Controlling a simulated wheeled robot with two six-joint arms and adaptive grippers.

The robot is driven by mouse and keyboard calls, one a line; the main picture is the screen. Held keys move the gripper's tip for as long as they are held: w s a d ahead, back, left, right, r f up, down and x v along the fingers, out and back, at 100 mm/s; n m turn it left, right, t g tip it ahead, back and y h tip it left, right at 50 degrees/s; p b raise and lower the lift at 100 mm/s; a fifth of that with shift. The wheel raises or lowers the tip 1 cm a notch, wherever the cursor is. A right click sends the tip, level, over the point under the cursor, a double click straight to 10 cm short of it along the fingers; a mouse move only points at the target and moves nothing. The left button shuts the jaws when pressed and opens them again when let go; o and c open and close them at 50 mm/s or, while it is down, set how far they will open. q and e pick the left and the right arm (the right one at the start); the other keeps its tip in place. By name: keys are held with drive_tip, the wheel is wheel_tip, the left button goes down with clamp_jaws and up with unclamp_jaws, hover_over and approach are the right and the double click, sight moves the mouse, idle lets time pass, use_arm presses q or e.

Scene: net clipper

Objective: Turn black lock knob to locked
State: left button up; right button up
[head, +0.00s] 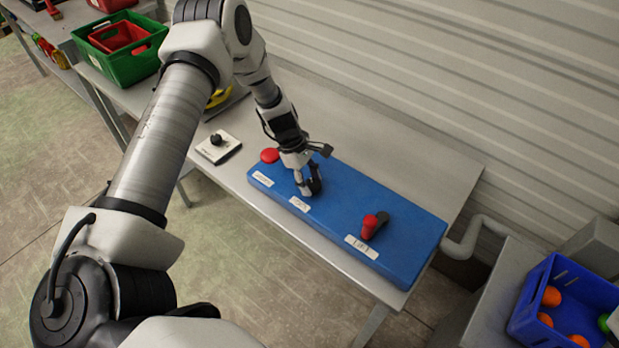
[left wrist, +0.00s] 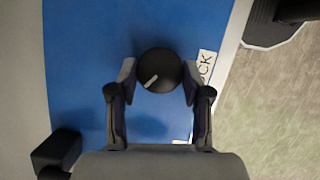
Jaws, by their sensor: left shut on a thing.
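The black lock knob (left wrist: 160,69) is round with a pale pointer line, seen from above in the left wrist view. It sits on the blue panel (head: 408,236) beside a white label (left wrist: 206,66) whose visible letters end in "CK". My left gripper (left wrist: 160,82) is shut on the knob, one finger on each side. In the wrist view the pointer line slants toward the lower left. In the head view my left gripper (head: 309,189) points down at the middle of the panel and largely hides the knob. My right gripper is not in view.
A red button (head: 270,155) and a red-tipped lever (head: 371,226) flank my gripper on the panel. A small white box with a black knob (head: 218,147) stands left on the grey table (head: 420,165). Green (head: 122,48) and blue (head: 575,303) crates stand at the sides.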

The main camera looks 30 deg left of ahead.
use_arm(q)
drive_tip(key=m, duration=0.1)
drive_tip(key=m+g+b, duration=0.1)
drive_tip(key=m, duration=0.1)
drive_tip(key=shift+f, duration=0.25)
drive_tip(key=m+g+b, duration=0.1)
drive_tip(key=m, duration=0.1)
drive_tip(key=shift+d+m, duration=0.1)
drive_tip(key=shift+m, duration=0.2)
drive_tip(key=m+g+y+b, duration=0.1)
drive_tip(key=m+b, duration=0.1)
drive_tip(key=m, duration=0.1)
drive_tip(key=shift+w, duration=0.15)
drive_tip(key=shift+d+r+m+g+y+b, duration=0.1)
drive_tip(key=shift+m+g+y+b, duration=0.25)
drive_tip(key=shift+m, duration=0.75)
drive_tip(key=o, duration=1.2)
drive_tip(key=shift+c, duration=0.2)
drive_tip(key=shift+w+r, duration=0.1)
